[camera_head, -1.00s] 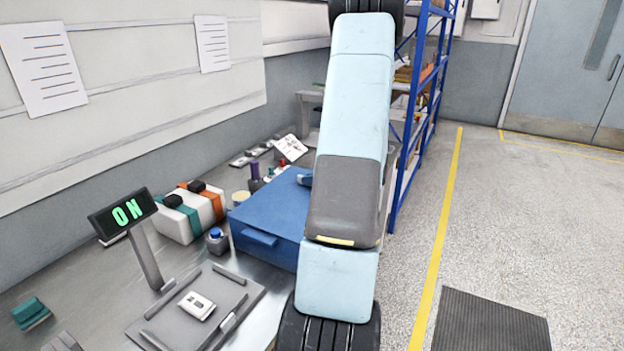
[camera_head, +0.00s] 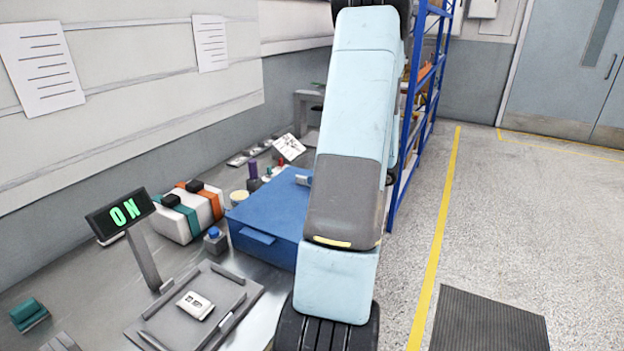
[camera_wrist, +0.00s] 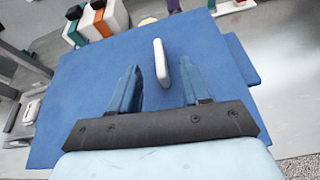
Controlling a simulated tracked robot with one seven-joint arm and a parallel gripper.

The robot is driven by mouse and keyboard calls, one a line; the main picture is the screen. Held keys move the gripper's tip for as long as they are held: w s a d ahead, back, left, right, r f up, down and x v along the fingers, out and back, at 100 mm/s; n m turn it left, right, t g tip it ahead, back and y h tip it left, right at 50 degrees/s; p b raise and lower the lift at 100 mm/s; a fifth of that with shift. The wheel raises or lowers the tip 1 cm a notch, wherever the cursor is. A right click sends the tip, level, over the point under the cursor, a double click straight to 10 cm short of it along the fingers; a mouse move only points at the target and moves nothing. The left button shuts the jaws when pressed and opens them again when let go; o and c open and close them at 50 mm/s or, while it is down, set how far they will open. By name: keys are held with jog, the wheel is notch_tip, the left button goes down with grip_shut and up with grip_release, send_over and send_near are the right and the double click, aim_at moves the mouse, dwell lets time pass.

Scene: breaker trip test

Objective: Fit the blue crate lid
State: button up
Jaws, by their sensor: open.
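The blue crate (camera_head: 268,249) stands on the grey bench, partly hidden behind my arm. A flat blue lid (camera_head: 265,207) covers its top; the lid also fills much of the wrist view (camera_wrist: 85,90). I cannot tell whether its edges are fully seated. A pale upright handle (camera_wrist: 161,62) stands on the lid and shows beside my arm in the head view (camera_head: 302,180). My gripper (camera_wrist: 160,66) is open over the lid, with one blue finger on each side of the handle. The fingers look apart from it. In the head view my arm hides the fingers.
Small items stand behind the crate. A blue shelf rack (camera_head: 412,120) is beyond; open floor lies right.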

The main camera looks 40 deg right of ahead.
jog(key=v, duration=1)
dwell(0.3)
jog(key=w+a+r+n+g+y, duration=0.1)
jog(key=a+r+n+g, duration=0.2)
jog(key=a+n, duration=0.35)
jog(key=w+a+r+n+g+y, duration=0.1)
jog(key=a+r+n+g, duration=0.15)
jog(key=a, duration=0.75)
jog(key=w+a+r+n+g+y, duration=0.1)
jog(key=w+a+r+n+g, duration=0.1)
jog(key=a+r+n, duration=0.45)
jog(key=s+a+r+n+h, duration=0.2)
jog(key=s+a+n, duration=0.3)
jog(key=a+n, duration=0.3)
jog(key=s+a+r+n+h, duration=0.3)
jog(key=s+a+n+h, duration=0.2)
jog(key=a+n, duration=0.4)
jog(key=shift+s+r+n+h, duration=0.2)
jog(key=shift+s+n+h, duration=0.15)
jog(key=shift+s, duration=0.5)
jog(key=shift+d, duration=0.1)
